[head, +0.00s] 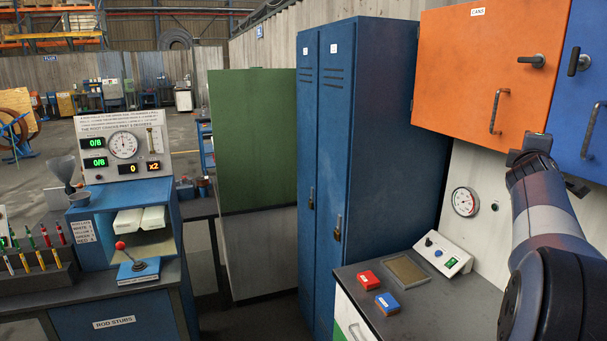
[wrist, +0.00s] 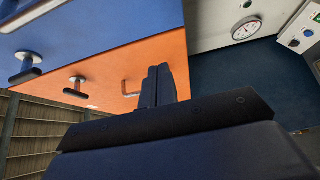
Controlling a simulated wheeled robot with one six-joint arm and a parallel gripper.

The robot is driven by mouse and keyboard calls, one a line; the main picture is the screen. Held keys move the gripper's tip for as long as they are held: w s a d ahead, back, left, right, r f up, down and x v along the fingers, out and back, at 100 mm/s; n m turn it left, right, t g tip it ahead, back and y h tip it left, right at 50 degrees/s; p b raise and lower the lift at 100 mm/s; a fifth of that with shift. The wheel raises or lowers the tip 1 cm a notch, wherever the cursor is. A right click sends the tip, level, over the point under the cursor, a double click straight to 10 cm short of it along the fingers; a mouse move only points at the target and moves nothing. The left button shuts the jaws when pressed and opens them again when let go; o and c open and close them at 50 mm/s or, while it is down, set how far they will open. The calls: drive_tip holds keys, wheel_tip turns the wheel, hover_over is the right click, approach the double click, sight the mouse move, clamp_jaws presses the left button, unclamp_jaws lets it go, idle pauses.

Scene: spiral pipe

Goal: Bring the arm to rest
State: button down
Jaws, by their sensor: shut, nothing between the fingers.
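My arm reaches up at the right of the head view. My gripper (head: 532,142) is at its top end, in front of the wall cabinets, and its fingers are hard to make out there. In the wrist view my gripper (wrist: 159,72) is shut and empty, its fingers together. Behind the fingers is the orange cabinet door (wrist: 110,65) with its bar handle. I cannot tell how far the fingers are from the door. The orange door (head: 475,70) also shows in the head view, closed.
A blue cabinet door (head: 590,100) is right beside the orange one. Below is a bench (head: 440,310) with a red box (head: 368,280), a blue box (head: 387,304) and a small control panel (head: 442,254). Tall blue lockers (head: 365,150) stand to the left. A gauge (head: 465,202) is on the wall.

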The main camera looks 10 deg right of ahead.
drive_tip(key=p+x, duration=0.1)
drive_tip(key=x, duration=0.2)
drive_tip(key=shift+w+d, duration=0.2)
drive_tip(key=shift+w, duration=0.1)
